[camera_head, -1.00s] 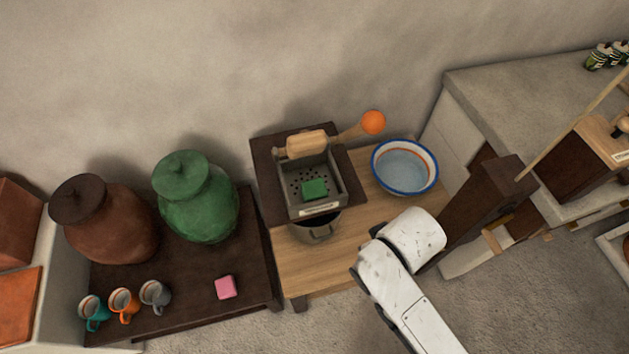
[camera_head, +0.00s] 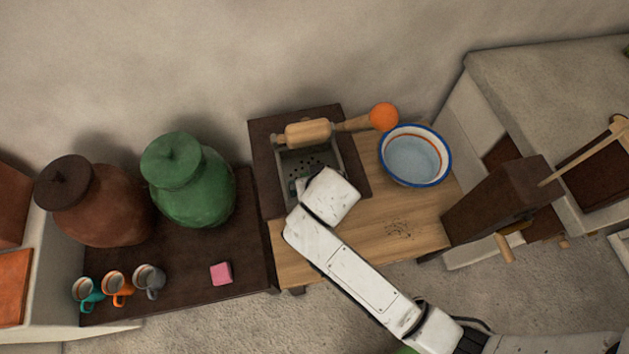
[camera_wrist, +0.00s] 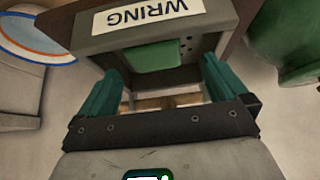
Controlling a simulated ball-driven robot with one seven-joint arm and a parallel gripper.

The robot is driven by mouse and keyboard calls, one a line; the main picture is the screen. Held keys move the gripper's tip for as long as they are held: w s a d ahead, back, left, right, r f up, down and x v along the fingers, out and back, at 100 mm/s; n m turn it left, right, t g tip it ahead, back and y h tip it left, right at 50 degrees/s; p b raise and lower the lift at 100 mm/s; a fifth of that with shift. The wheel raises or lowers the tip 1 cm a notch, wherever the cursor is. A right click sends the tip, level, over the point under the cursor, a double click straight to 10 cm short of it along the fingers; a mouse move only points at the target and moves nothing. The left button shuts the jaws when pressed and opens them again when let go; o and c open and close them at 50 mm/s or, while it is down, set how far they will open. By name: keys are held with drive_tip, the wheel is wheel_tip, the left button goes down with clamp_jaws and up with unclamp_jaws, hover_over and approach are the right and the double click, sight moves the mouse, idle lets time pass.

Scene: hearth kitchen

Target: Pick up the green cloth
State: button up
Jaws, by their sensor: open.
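The green cloth (camera_wrist: 155,57) is a small block-like piece in a grey perforated tray (camera_head: 316,163), whose front carries a "WRING" label that reads upside down in the wrist view (camera_wrist: 208,32). In the head view my arm's white end covers the cloth. My gripper (camera_wrist: 162,76) is open, its teal fingers spread to either side of the cloth in the wrist view, with the tray's front edge between them. Nothing is held. I cannot tell whether the fingers touch the tray.
A wooden roller (camera_head: 307,132) and an orange-knobbed lever (camera_head: 384,116) stand over the tray's back. A blue-rimmed basin (camera_head: 414,157) is to the right. A green jar (camera_head: 190,185), brown jar (camera_head: 100,210), pink block (camera_head: 221,273) and several mugs stand left.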

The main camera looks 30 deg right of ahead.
drive_tip(key=x, duration=0.5)
drive_tip(key=shift+s+d+f, duration=0.1)
drive_tip(key=shift+s+d, duration=0.05)
drive_tip(key=shift+s, duration=0.1)
drive_tip(key=c, duration=1.1)
wheel_tip(320, 180, up, 7)
drive_tip(key=shift+r, duration=0.15)
drive_tip(key=s+a+b, duration=0.1)
drive_tip(key=s+a, duration=0.1)
drive_tip(key=s, duration=0.6)
drive_tip(key=s+a+b, duration=0.1)
drive_tip(key=s+a, duration=0.2)
drive_tip(key=s, duration=0.6)
drive_tip(key=shift+a+b, duration=0.3)
drive_tip(key=shift+b, duration=0.1)
drive_tip(key=shift+s, duration=0.1)
